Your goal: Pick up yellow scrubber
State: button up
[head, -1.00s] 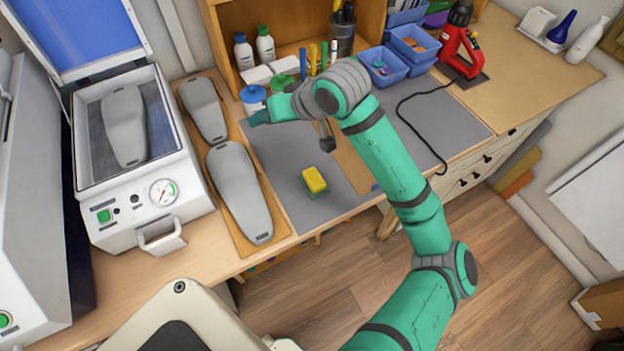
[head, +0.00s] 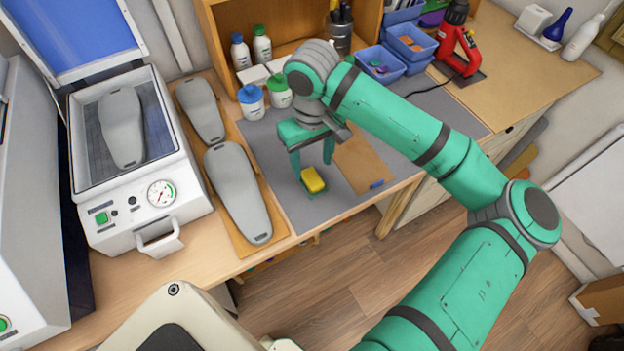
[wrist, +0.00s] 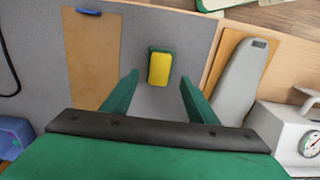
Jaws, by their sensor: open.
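The yellow scrubber (head: 313,180) is a small block with a yellow top and a green base. It lies on the grey mat (head: 290,205) near the bench's front edge. In the wrist view the scrubber (wrist: 160,68) shows whole, ahead of the gap between my fingers. My gripper (head: 312,162) is open and empty, pointing down just behind and above the scrubber. Its two green fingers show apart in the wrist view (wrist: 158,88). The fingers do not appear to touch the scrubber.
Grey foot forms (head: 238,190) lie on a board to the left, beside a white press (head: 140,220). Two bottles with blue and green caps (head: 252,102) stand behind my gripper. A brown sheet (head: 365,165) with a blue piece (head: 377,184) lies right of the scrubber.

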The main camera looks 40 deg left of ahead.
aim_at(312, 177)
jog(key=shift+f, duration=3)
jog(key=c, duration=1.2)
